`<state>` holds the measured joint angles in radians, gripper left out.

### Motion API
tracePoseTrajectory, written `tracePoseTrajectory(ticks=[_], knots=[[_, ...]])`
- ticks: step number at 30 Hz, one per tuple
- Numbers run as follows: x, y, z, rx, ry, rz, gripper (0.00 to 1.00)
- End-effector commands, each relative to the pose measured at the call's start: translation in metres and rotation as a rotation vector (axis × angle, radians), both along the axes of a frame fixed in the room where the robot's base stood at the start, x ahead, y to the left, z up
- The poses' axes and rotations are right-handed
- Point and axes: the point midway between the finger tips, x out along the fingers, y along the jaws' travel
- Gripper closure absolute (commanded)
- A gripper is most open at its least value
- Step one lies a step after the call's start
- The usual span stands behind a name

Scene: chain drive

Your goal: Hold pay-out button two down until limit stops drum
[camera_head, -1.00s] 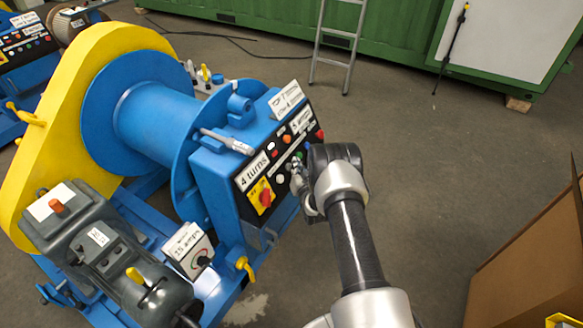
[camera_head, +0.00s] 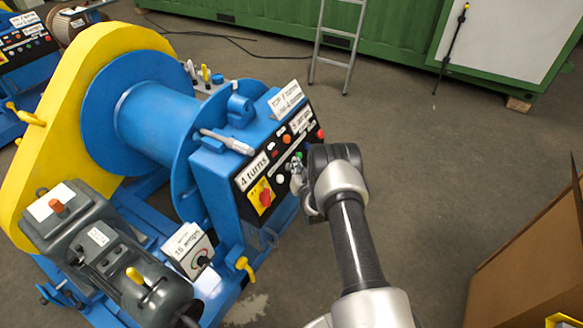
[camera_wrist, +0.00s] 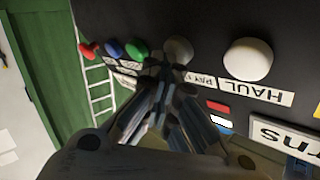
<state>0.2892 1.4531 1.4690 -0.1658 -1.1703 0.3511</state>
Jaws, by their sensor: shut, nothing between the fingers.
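The winch has a blue drum (camera_head: 158,115) behind a yellow chain guard (camera_head: 45,125) and a black control panel (camera_head: 240,190) on its right. In the wrist view, a row of buttons shows on the panel: a large white button (camera_wrist: 248,60) labelled HAUL, and a pale button (camera_wrist: 180,47) with a partly hidden label starting PAY. My gripper (camera_wrist: 163,68) is shut and empty, its tips over the edge of the pale button. I cannot tell whether it touches or presses it. In the head view my gripper (camera_head: 299,172) is at the panel, mostly hidden by my wrist.
Green (camera_wrist: 136,48), blue (camera_wrist: 112,48) and red (camera_wrist: 88,49) buttons sit close beside the pale one. A red-and-yellow switch (camera_head: 262,197) is lower on the panel. A ladder (camera_head: 336,45) and green container (camera_head: 260,12) stand behind. A cardboard box (camera_head: 535,250) is at right.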

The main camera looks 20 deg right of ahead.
Motion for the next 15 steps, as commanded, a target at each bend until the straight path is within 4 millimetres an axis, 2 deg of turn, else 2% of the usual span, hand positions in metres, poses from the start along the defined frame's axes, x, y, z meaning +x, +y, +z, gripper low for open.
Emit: tracePoseTrajectory(ticks=[8, 15], knots=[[-0.002, -0.001, 0.001, 0.0, 0.001, 0.001, 1.0], [-0.011, -0.008, 0.008, 0.0, 0.001, 0.0, 1.0]])
